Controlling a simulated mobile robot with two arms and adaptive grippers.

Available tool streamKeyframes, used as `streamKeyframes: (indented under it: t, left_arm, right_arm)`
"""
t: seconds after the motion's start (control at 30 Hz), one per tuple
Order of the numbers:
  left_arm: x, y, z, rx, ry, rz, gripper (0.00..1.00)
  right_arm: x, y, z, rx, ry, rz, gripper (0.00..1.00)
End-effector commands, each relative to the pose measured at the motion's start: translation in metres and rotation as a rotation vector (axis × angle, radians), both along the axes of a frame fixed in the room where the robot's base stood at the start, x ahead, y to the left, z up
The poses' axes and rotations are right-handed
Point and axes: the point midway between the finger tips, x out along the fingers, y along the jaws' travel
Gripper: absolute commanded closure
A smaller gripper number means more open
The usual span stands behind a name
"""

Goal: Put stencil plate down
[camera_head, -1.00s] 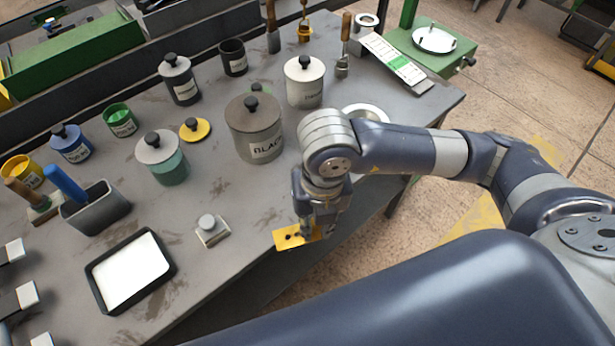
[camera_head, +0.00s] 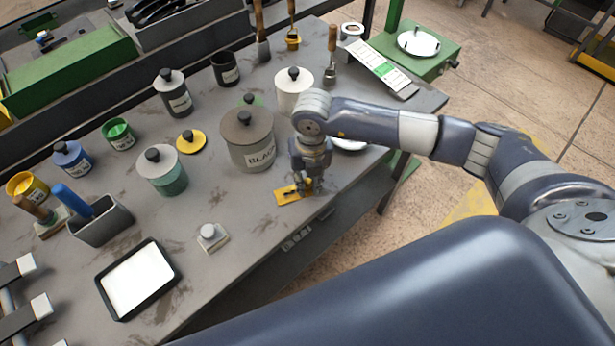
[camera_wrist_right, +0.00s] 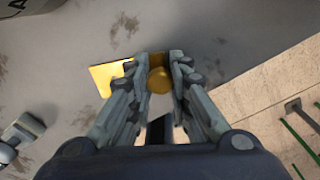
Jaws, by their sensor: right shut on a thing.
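The stencil plate is a small yellow plate (camera_head: 288,195) at the front edge of the grey table, with dark cut-outs. My right gripper (camera_head: 306,184) points down over its right part. In the right wrist view the fingers (camera_wrist_right: 158,72) are shut around a round yellow knob on the plate, and the plate's flat left part (camera_wrist_right: 106,76) sticks out beside them. The plate lies flat on the table or just above it; I cannot tell which. The fingers hide part of it. My left gripper is not in view.
A large grey lidded canister (camera_head: 247,148) stands behind and left of the plate. A small block with a knob (camera_head: 212,236) and a black-rimmed tray (camera_head: 110,301) lie to the left. Bare table (camera_head: 225,197) lies between block and canister. The table's front edge is close.

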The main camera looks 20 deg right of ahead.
Motion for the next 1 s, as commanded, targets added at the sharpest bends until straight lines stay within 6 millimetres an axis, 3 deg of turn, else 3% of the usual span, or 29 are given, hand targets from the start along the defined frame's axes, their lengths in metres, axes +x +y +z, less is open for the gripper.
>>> streamKeyframes:
  t: [0.3, 0.33, 0.4, 0.83, 1.0]
  left_arm:
    - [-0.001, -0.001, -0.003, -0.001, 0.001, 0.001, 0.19]
    - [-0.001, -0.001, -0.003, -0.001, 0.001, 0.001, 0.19]
    - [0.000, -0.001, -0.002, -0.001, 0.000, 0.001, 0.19]
    - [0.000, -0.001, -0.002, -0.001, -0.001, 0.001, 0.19]
    - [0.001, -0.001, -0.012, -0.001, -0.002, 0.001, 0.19]
  right_arm:
    - [0.000, 0.001, -0.004, 0.001, -0.001, 0.001, 0.99]
    - [0.000, 0.001, -0.003, 0.001, -0.001, 0.001, 0.77]
    - [0.000, 0.001, -0.002, 0.001, 0.000, 0.001, 0.61]
    - [0.001, 0.001, 0.003, 0.002, -0.002, 0.001, 0.61]
    - [0.001, 0.000, 0.030, 0.004, -0.007, 0.003, 0.61]
